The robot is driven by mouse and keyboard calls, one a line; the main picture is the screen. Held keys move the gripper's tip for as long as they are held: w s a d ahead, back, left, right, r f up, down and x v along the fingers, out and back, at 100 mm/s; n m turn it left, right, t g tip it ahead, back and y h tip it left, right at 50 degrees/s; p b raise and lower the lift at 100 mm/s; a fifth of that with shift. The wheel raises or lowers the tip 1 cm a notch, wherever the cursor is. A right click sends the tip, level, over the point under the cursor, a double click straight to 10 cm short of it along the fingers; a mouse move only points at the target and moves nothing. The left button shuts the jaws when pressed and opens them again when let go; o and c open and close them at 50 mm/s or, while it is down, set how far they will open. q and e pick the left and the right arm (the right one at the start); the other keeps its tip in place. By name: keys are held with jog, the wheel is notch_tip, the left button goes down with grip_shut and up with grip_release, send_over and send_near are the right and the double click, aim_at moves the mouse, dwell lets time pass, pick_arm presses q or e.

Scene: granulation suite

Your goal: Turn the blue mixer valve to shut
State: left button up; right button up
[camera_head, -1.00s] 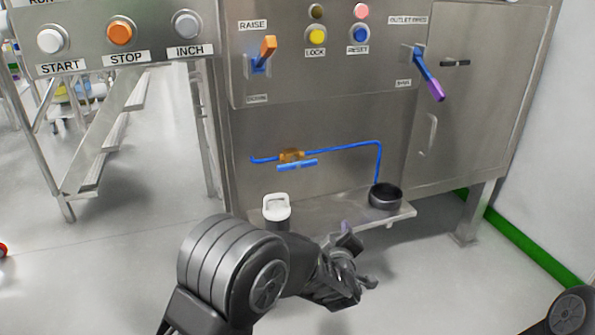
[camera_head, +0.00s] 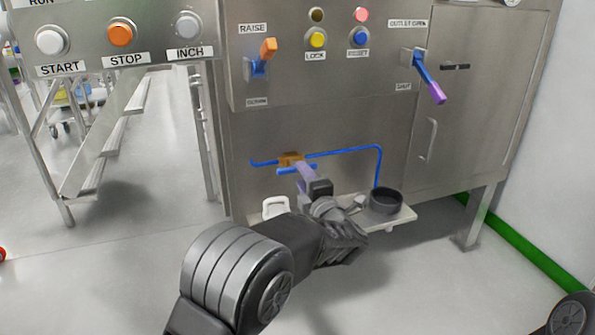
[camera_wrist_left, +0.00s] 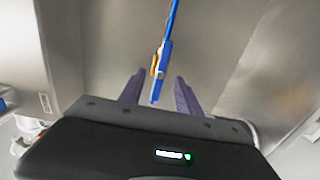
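The mixer valve has a brass-coloured body (camera_head: 290,159) on a thin blue pipe (camera_head: 345,151) on the steel cabinet front. Its blue lever handle (camera_head: 285,171) lies just below the body, roughly along the pipe. My left gripper (camera_head: 304,172) has its purple fingers up at the handle and hides the handle's right part. In the left wrist view the fingers (camera_wrist_left: 158,92) are spread, with the blue handle (camera_wrist_left: 161,72) between their tips and a gap on each side. Contact cannot be told. My right gripper is out of view.
Below the valve is a small shelf (camera_head: 400,214) with a dark round bowl (camera_head: 386,200) and a white-handled container (camera_head: 276,206). Above are an orange-tipped lever (camera_head: 267,50), a purple-tipped lever (camera_head: 436,92) and several buttons. The floor at left is mostly clear.

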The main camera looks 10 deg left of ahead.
pick_arm(q)
jog(key=x, duration=0.5)
jog(key=shift+b, duration=0.35)
jog(key=shift+c, duration=0.2)
jog(key=shift+d, duration=0.1)
grip_shut()
